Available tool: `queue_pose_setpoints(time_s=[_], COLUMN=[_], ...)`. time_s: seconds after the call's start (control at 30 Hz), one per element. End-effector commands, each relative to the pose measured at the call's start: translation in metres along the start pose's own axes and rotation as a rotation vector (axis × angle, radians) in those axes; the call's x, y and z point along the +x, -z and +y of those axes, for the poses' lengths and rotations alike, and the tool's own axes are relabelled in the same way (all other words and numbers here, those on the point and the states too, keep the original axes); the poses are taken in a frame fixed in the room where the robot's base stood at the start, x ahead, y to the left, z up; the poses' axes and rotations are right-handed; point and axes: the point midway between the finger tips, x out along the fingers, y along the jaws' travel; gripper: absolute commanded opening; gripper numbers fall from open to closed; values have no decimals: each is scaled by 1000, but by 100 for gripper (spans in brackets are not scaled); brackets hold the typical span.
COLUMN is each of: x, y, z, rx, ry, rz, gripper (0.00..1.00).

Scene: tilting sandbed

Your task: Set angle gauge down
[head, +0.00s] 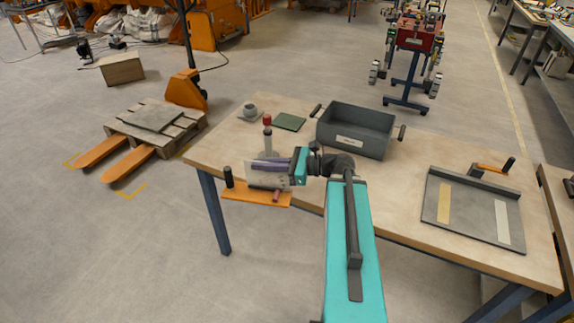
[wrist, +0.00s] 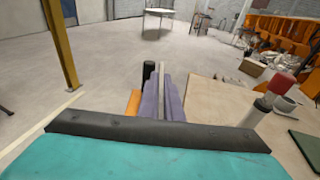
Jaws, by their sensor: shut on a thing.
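The angle gauge (head: 256,178) looks like a light grey plate with a rounded part, over the table's left front edge in the head view. My gripper (head: 272,166) is shut on it with its purple fingers. In the wrist view the gauge (wrist: 162,76) shows as a thin grey strip between the fingers (wrist: 163,98). An orange board (head: 247,195) with a black knob (head: 228,177) lies just below and beside the gauge at the table's front edge. Whether the gauge touches the board or table, I cannot tell.
A red-topped grey post (head: 267,131) stands just behind my gripper. A cup (head: 250,110), a green mat (head: 289,121) and a grey bin (head: 355,130) stand further back. A grey tray (head: 473,207) with an orange-armed handle lies right. The table (head: 396,205) is clear between bin and tray.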

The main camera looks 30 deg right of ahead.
Motion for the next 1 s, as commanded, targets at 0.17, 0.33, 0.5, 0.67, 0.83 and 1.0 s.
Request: queue_pose_setpoints(time_s=[0.17, 0.33, 0.5, 0.67, 0.83, 1.0], x=[47, 88, 124, 145, 154, 154], y=[-8, -15, -21, -25, -26, -26], z=[16, 34, 53, 65, 70, 70], rx=[-5, -9, -13, -15, -16, -16], ry=[-43, -78, -112, -130, -137, -136], rz=[-2, -3, -5, -6, -6, -6], gripper=[0, 0, 0, 0, 0, 0])
